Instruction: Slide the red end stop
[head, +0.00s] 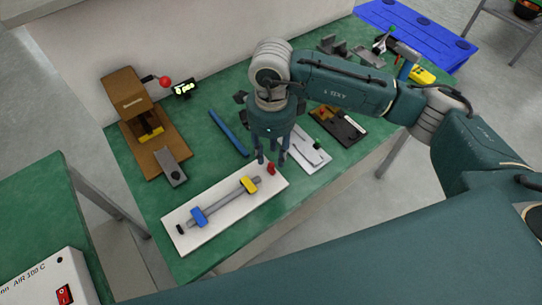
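A white board (226,222) lies on the green bench and bears a grey rail (224,203). The red end stop (271,169) is at the rail's right end. A yellow slider (249,184) sits on the rail close to the red stop, and a blue slider (198,216) sits toward the left end. A small black stop (180,229) is at the far left end. My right gripper (271,161) points down just over the red stop with its fingers apart; I cannot tell whether they touch it. My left gripper is out of view.
A brown wooden press-like fixture (127,92) with a red knob stands at the back left. A blue bar (228,133) lies behind the board. A white plate (307,151) and a dark plate (338,127) lie to the right. Blue crates (415,30) stand at the far right.

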